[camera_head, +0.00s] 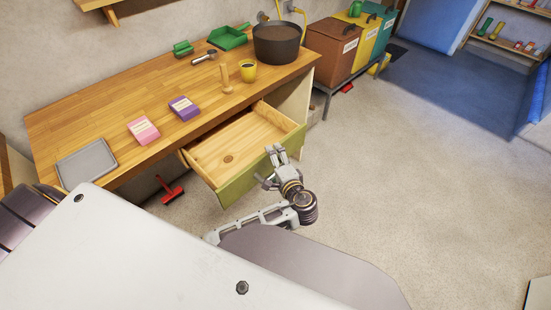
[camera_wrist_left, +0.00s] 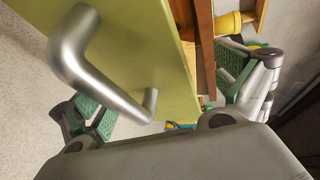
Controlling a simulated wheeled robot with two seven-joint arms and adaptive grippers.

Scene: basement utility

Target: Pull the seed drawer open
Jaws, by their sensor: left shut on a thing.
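The seed drawer (camera_head: 232,143) stands pulled out from under the wooden workbench, its bare wooden inside showing empty. Its green front (camera_head: 240,184) faces the open floor. My left gripper (camera_head: 275,153) is at the right part of that front. In the left wrist view the green front (camera_wrist_left: 150,45) lies between its two spread fingers, and the gripper is closed against the drawer. The curved metal handle (camera_wrist_left: 100,70) is close to the camera there, beside one finger; the exact contact is hidden. My right gripper is not in view.
The workbench (camera_head: 85,128) carries a grey tray (camera_head: 87,163), pink (camera_head: 143,130) and purple (camera_head: 184,108) packets, a yellow cup (camera_head: 248,71) and a dark pot (camera_head: 276,43). A red tool (camera_head: 172,190) lies below.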

